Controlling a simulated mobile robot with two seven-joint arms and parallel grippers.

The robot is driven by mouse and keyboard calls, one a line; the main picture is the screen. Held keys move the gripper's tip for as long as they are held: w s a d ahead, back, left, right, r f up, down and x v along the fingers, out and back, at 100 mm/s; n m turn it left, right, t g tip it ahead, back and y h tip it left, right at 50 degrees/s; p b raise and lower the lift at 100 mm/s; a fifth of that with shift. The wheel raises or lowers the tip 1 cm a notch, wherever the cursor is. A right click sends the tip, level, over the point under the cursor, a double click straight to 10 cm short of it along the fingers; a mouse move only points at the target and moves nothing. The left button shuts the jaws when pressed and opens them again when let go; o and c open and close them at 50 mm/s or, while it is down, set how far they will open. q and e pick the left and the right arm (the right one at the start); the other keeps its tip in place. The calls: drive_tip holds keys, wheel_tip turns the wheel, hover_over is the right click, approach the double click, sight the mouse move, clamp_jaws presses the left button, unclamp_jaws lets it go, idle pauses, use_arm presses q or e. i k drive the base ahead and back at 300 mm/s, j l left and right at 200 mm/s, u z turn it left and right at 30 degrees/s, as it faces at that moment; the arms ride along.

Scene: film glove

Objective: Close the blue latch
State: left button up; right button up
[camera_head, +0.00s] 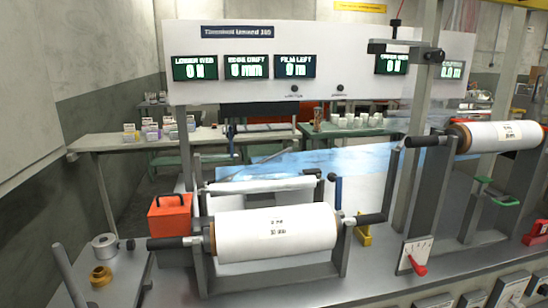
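A blue upright piece (338,193), which looks like the blue latch, stands at the right end of the front roll stand, just behind the roll. It points up, near a black knob (331,177). Its lower end is hidden behind the roll and stand, so I cannot tell whether it is open or closed. The white film roll (275,233) lies level in the stand, with black handles at both ends of its shaft. Neither of my grippers shows in this view.
An orange box (171,217) stands left of the roll. A yellow block (363,229) and a red-handled lever plate (415,257) are to its right. A second roll (497,135) sits at upper right. A blue film sheet (310,162) lies behind.

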sight(331, 177)
drive_tip(key=l+u, duration=0.15)
drive_tip(key=u, duration=0.2)
drive_tip(key=l+u, duration=0.15)
drive_tip(key=u, duration=0.2)
drive_tip(key=l+u, duration=0.15)
drive_tip(key=u, duration=0.2)
drive_tip(key=l+u, duration=0.2)
drive_tip(key=l, duration=0.25)
drive_tip(key=k+l+u, duration=0.1)
drive_tip(key=l+u, duration=0.15)
drive_tip(key=l, duration=0.15)
